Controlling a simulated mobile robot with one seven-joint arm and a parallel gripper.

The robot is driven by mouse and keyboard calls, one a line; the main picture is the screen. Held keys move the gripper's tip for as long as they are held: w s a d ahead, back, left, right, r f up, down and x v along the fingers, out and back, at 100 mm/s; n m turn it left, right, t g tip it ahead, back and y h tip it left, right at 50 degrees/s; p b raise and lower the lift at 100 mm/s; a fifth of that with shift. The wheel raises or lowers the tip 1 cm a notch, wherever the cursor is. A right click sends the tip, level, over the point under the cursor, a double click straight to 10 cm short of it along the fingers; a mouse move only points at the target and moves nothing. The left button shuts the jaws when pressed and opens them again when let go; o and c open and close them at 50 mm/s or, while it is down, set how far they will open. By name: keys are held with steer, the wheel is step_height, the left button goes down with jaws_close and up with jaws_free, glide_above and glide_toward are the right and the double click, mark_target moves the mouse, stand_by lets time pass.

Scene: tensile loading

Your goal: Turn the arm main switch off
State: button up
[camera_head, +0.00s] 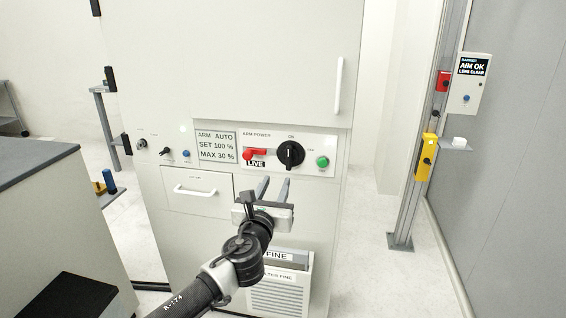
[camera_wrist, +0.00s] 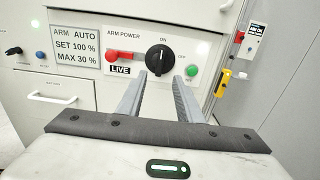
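The arm main switch is a black rotary knob (camera_head: 291,154) on the ARM POWER panel of the white cabinet. It also shows in the wrist view (camera_wrist: 160,55), with ON marked above it and OFF to its right. Its pointer looks nearly upright, towards ON. A red piece (camera_wrist: 122,56) sits left of the knob above a LIVE label (camera_wrist: 120,70). My gripper (camera_head: 274,188) is open and empty, its two fingers apart. It is in front of and below the knob. In the wrist view the fingertips (camera_wrist: 161,75) lie just below the knob, not visibly touching it.
A green button (camera_head: 322,162) is right of the knob. A display (camera_head: 216,147) reads AUTO, SET 100 %, MAX 30 %. A drawer handle (camera_head: 195,191) and a tall door handle (camera_head: 339,86) stick out from the cabinet. A grey-topped counter (camera_head: 35,160) stands at left.

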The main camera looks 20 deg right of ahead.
mark_target(288, 157)
steer(key=b+x, duration=0.1)
steer(key=x, duration=1.4)
steer(key=shift+w+d, duration=0.15)
steer(key=shift+d, duration=0.1)
jaws_close()
